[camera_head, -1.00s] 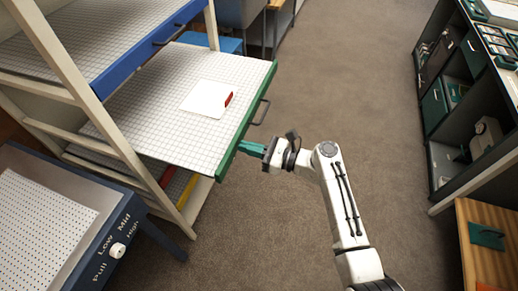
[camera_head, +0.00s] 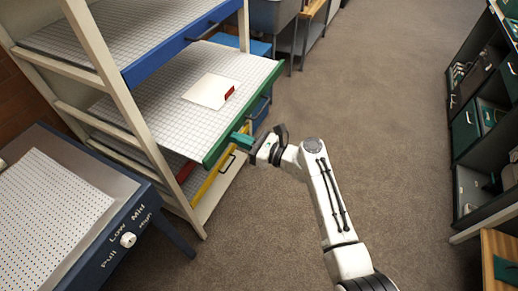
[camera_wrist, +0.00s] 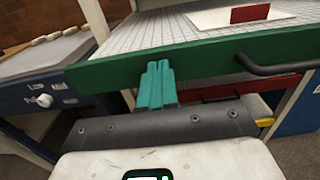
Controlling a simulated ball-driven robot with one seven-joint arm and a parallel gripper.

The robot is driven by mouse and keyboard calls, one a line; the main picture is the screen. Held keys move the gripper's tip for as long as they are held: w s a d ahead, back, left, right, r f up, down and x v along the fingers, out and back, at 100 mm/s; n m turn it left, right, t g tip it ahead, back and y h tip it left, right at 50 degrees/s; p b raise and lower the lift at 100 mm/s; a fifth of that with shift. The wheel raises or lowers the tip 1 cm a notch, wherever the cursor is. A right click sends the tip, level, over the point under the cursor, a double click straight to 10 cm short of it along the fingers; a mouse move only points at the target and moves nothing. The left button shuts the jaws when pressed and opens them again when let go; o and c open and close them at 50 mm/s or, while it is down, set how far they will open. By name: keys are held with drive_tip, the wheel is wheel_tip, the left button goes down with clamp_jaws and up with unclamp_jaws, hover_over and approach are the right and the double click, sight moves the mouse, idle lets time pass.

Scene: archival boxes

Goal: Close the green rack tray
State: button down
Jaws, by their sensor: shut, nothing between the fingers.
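The green rack tray (camera_head: 218,148) is pulled partway out of the cream rack, with its white gridded surface showing. Its green front has a dark handle, which shows to the right in the wrist view (camera_wrist: 275,66). A white sheet with a red tab (camera_head: 214,91) lies on the tray. My gripper (camera_head: 241,139) has teal fingers held together and empty, at the tray's green front. In the wrist view the fingertips (camera_wrist: 157,66) overlap the front panel, left of the handle, and appear to touch it.
A blue-fronted tray (camera_head: 170,55) sits above, and a yellow-fronted tray (camera_head: 208,176) and a red one (camera_head: 186,172) sit below. A blue table with a dial (camera_head: 128,240) stands at the left. Dark shelves (camera_head: 470,130) stand at the right. The carpet (camera_head: 370,90) between is clear.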

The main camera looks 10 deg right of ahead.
sight(190, 119)
drive_tip(key=b+x, duration=0.4)
drive_tip(key=x, duration=0.4)
drive_tip(key=b+x, duration=0.5)
drive_tip(key=x, duration=0.3)
drive_tip(key=shift+w+a+f, duration=0.15)
drive_tip(key=shift+a+f, duration=0.1)
drive_tip(key=shift+a, duration=0.05)
drive_tip(key=shift+w+a, duration=0.2)
drive_tip(key=shift+w+r+b, duration=0.1)
drive_tip(key=shift+r+b, duration=0.25)
drive_tip(key=shift+a+r, duration=0.15)
